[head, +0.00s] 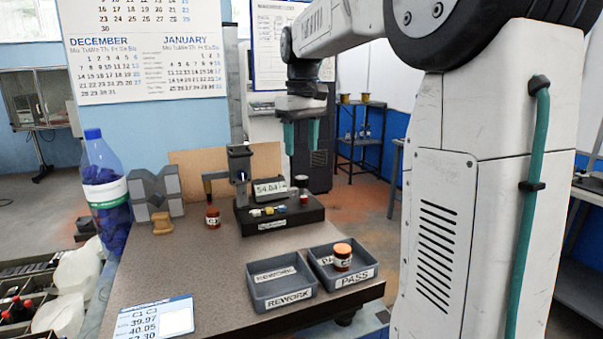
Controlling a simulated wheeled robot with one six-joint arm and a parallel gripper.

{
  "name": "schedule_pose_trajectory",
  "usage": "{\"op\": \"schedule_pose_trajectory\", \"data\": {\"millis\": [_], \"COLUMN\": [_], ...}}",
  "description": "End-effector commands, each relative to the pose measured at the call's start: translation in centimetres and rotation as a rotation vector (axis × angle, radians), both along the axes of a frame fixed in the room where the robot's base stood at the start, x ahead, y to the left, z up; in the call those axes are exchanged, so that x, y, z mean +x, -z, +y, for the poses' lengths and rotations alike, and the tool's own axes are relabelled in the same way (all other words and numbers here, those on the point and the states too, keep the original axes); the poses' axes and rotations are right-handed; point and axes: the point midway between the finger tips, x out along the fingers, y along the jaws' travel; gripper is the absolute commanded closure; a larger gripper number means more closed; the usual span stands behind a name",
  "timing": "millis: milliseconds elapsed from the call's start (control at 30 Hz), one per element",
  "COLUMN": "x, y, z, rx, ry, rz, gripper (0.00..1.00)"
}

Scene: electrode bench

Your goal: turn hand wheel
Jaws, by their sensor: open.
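A gauge stand (239,165) with a dark upright column rises from a black base (279,214) on the bench. A small display (270,189) on the base shows digits, perhaps 54.04. I cannot make out a hand wheel clearly; if it is on the stand, it is too small or hidden. My gripper (301,148) points down with its teal fingers apart and empty. It appears above and right of the stand, touching nothing that I can see. How far it is from the stand in depth is hard to tell.
A REWORK tray (282,304) looks empty beside a PASS tray (355,279) holding a labelled jar (342,258). Another jar (213,217) stands left of the base. A metal V-block (156,193) and blue-capped bottle (104,190) are at left. The bench (185,265) middle is clear.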

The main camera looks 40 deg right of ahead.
Motion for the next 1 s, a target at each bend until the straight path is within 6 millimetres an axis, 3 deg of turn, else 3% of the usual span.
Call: {"op": "schedule_pose_trajectory", "data": {"millis": [200,400,633,1000], "x": [0.0,0.0,0.0,0.0], "y": [0.0,0.0,1.2,6.7], "z": [0.0,0.0,0.0,0.0], "rx": [-0.001,-0.001,0.000,0.000], "ry": [-0.577,-0.899,-0.979,-0.976], "rz": [-0.001,-0.002,-0.001,-0.001], "gripper": [0.47,0.47,0.47,0.47]}}
